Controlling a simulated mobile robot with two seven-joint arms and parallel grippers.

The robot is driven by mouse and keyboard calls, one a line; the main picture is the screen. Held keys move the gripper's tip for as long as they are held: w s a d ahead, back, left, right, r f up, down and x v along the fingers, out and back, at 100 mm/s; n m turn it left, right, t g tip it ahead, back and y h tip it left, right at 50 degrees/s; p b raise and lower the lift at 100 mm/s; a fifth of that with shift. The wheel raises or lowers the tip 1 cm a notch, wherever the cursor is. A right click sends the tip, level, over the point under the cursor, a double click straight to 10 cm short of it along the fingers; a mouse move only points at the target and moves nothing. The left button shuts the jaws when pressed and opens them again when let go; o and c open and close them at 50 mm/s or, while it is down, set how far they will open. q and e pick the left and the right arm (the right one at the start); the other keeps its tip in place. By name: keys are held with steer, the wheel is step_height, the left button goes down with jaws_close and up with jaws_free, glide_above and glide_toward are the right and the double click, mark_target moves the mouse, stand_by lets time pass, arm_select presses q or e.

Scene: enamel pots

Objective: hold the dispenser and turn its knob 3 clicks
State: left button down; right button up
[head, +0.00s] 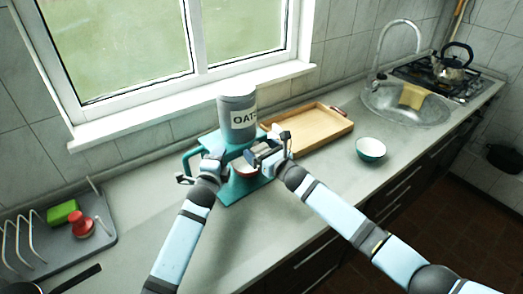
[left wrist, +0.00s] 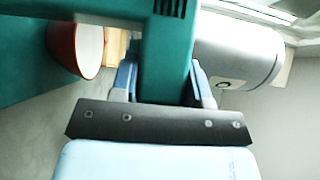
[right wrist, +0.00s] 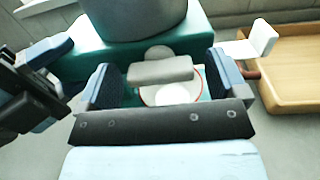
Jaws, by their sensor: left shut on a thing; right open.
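The dispenser has a grey canister (head: 238,117) labelled "OAT…" on a teal stand (head: 232,193). My left gripper (head: 210,168) is shut on a teal bar of the dispenser on its left side; the bar (left wrist: 168,60) shows between its fingers in the left wrist view. The grey knob (right wrist: 160,72) is on the dispenser's front, below the canister. My right gripper (right wrist: 160,82) is open, with a finger on either side of the knob, apart from it. In the head view my right gripper (head: 268,154) hides most of the knob.
A red bowl (left wrist: 88,48) stands under the dispenser. A wooden tray (head: 318,128) is to the right, then a teal bowl (head: 371,149) and the sink (head: 405,104). A grey rack (head: 60,247) with a green sponge (head: 63,211) is at left. The counter front is clear.

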steer(key=c, duration=0.9)
steer(key=shift+c, duration=0.2)
steer(key=shift+m, duration=0.4)
